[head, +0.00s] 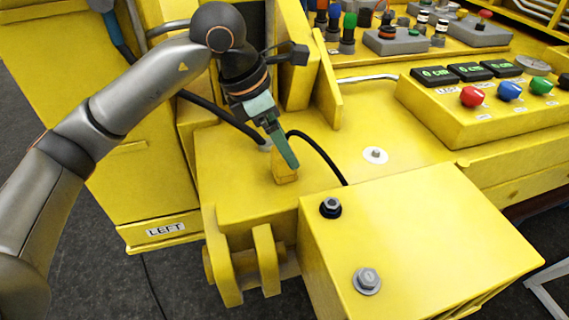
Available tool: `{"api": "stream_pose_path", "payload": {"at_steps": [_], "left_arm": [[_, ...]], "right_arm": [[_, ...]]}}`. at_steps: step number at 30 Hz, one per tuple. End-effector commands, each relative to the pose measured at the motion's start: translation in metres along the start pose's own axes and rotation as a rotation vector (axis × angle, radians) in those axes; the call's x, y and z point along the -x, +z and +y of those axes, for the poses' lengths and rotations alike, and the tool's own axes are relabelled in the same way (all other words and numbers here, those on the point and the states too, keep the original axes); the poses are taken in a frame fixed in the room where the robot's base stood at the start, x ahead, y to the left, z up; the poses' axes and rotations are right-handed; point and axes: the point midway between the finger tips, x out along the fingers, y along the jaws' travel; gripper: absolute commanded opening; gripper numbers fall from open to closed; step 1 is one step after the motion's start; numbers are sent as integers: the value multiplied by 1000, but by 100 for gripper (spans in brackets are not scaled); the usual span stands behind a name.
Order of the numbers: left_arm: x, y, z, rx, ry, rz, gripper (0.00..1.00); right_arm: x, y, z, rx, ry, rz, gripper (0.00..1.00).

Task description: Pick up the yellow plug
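A small yellow block (285,174), which looks like the yellow plug, stands on the yellow deck of the machine near the middle of the head view. My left gripper (290,160) comes down from the upper left, with its green fingers at the top of this block. The fingers overlap in this view and partly cover the block, so I cannot tell whether they are open or shut on it. My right gripper is not in view.
Black cables (322,156) run behind and beside my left gripper. A yellow box with bolts (430,235) stands at the front right. A control panel (500,100) with coloured knobs is at the right. A silver bolt (376,155) sits on the deck.

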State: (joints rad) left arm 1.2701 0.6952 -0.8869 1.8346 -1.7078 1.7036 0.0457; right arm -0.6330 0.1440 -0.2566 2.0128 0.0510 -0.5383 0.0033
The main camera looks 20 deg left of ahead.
Motion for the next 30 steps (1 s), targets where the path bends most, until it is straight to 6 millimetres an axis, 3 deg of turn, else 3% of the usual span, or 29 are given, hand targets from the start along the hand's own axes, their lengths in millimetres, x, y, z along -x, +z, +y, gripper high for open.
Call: {"api": "stream_pose_path", "payload": {"at_steps": [5, 15, 21, 30], "left_arm": [[-10, -1, 0, 0, -1, 0, 88], [-54, -6, 1, -1, -3, 0, 88], [-56, -6, 1, -1, 0, -2, 88], [-55, -6, 2, -1, 0, -2, 56]], "right_arm": [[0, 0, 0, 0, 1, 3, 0], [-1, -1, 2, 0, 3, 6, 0], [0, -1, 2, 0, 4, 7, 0], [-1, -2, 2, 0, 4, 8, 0]]}}
